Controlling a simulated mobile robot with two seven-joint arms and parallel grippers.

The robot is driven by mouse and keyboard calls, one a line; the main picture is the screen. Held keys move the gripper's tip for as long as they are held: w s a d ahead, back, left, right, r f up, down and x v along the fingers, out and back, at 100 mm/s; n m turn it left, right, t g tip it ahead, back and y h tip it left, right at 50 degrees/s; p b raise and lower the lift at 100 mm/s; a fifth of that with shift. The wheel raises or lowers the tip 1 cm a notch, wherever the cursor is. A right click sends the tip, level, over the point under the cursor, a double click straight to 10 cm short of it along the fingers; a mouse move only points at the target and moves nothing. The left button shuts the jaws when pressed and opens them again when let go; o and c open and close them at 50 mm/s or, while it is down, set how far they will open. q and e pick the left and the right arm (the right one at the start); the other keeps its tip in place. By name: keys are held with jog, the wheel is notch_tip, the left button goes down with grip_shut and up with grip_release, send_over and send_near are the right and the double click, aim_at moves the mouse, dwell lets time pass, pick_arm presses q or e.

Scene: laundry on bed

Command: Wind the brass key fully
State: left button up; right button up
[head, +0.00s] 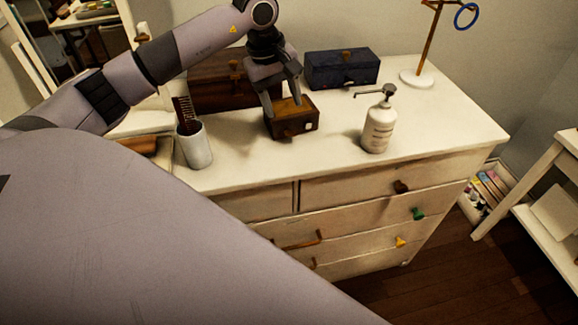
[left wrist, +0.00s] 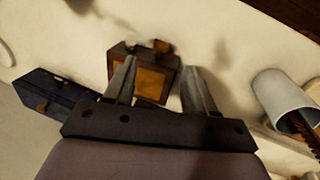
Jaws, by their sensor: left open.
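A small dark wooden box (head: 291,117) with a brownish-gold top stands on the white dresser top. It has a small pale knob (head: 308,126) on its front. In the left wrist view the box (left wrist: 119,66) lies beyond my fingers, with a brown knob (left wrist: 162,46) at its far edge. I cannot clearly make out a brass key. My left gripper (head: 283,103) is open, pointing down over the box; in the wrist view its fingers (left wrist: 162,90) stand apart with the box top between and beyond them. Whether they touch it I cannot tell. My right gripper is not in view.
A white cup (head: 194,147) holding a brown comb stands left, a pump bottle (head: 379,126) right. A brown chest (head: 220,82) and a dark blue box (head: 342,68) stand behind. A ring stand (head: 417,77) is at the back right. The dresser's front right top is clear.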

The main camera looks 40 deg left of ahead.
pick_arm(q)
jog(key=d+f+h, duration=0.1)
jog(key=d, duration=0.1)
jog(key=d+f+h, duration=0.1)
jog(key=d, duration=0.2)
jog(key=s+d+f+n+h, duration=0.1)
jog(key=d+f, duration=0.1)
jog(key=d, duration=0.1)
jog(key=shift+d+h, duration=0.2)
jog(key=shift+h, duration=0.1)
jog(key=s+d+n+t+h, duration=0.1)
jog(key=s+d+n+h, duration=0.2)
jog(key=d+n+h, duration=0.45)
jog(key=s+d+n+h, duration=0.2)
jog(key=d+n+h, duration=0.15)
jog(key=d, duration=0.65)
jog(key=s+a+f+m+t+y, duration=0.3)
jog(key=s+f+m+y, duration=0.1)
jog(key=f+m, duration=0.3)
jog(key=s+a+f+m+t+y+b, duration=0.1)
jog(key=s+a+f+m+y, duration=0.3)
jog(key=f+m, duration=0.4)
jog(key=s+a+f+m+t+y, duration=0.3)
jog(key=f+m, duration=0.4)
jog(key=m, duration=0.5)
jog(key=s+t+y, duration=0.1)
jog(key=y, duration=0.1)
jog(key=shift+a+f+t+y+b, duration=0.2)
jog(key=shift+a+t+y+b, duration=0.05)
jog(key=shift+t+y+b, duration=0.1)
